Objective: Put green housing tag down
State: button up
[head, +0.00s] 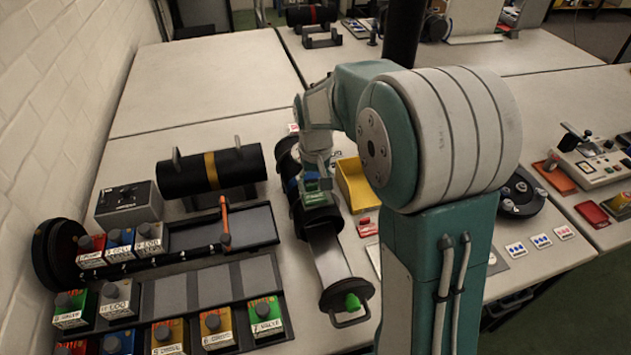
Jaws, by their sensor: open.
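My gripper (315,176) points down over the dark open cylinder (320,222) in the middle of the table, partly hidden by my arm. A small green piece (318,186) is right under the fingers, at the cylinder; it may be the green housing tag, but its label is too small to read. I cannot tell whether the fingers touch it.
A black cylinder with a yellow band (210,171) lies on a stand to the left. Racks with several coloured labelled blocks (265,318) fill the front left. A yellow bin (356,182) and small red pieces (366,226) lie right of the open cylinder. The back-left table is clear.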

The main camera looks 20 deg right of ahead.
jog(key=shift+a+r, duration=0.3)
jog(key=shift+r, duration=0.05)
notch_tip(320, 180, up, 11)
jog(key=s+r+t, duration=0.1)
jog(key=s+t, duration=0.4)
jog(key=s, duration=1.8)
jog(key=shift+r+t, duration=0.2)
jog(key=shift+t, duration=0.1)
jog(key=shift+d, duration=0.1)
